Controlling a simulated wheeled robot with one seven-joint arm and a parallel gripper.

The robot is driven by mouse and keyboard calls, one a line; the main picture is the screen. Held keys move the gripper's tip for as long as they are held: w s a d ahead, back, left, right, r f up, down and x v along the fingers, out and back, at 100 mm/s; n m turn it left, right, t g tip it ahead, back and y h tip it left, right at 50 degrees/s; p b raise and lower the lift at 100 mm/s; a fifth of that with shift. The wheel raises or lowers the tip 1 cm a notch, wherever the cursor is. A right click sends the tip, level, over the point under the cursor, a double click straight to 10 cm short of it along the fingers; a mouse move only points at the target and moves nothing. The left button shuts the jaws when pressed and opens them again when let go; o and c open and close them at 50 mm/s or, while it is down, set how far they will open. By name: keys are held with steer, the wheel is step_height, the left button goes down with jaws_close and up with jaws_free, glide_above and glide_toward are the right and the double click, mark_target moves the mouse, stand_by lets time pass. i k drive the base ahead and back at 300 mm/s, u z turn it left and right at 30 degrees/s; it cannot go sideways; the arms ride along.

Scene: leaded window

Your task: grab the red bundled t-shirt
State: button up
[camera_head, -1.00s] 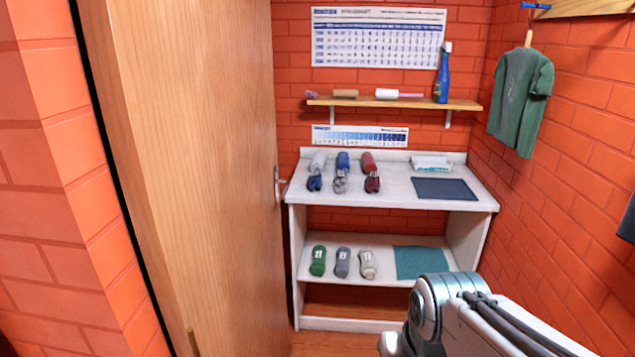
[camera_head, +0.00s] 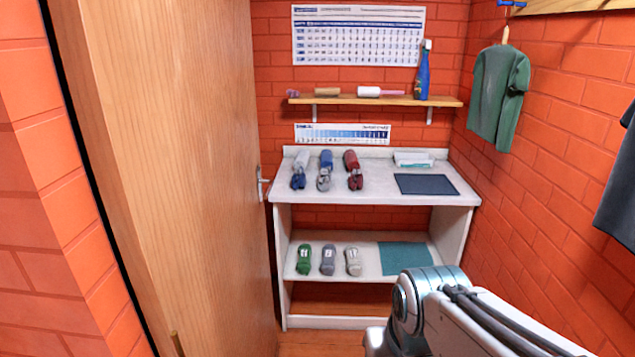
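A red bundled t-shirt (camera_head: 351,161) lies on the white top of the shelf unit (camera_head: 420,199), right of a blue bundle (camera_head: 326,160) and a pale grey bundle (camera_head: 302,160). A darker red bundle (camera_head: 355,181) lies just in front of it; I cannot tell whether the two touch. My arm shows at the lower right, well in front of the unit. My gripper is out of view.
Green (camera_head: 304,259), grey and pale bundles lie on the lower shelf beside a teal mat (camera_head: 404,258). A dark mat (camera_head: 426,184) lies on the top. A wooden door (camera_head: 165,170) stands close on the left. Shirts hang along the right wall, including a green shirt (camera_head: 498,95).

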mark_target(355, 180)
steer(key=z, duration=0.15)
steer(key=i, duration=1.5)
steer(key=z, duration=0.1)
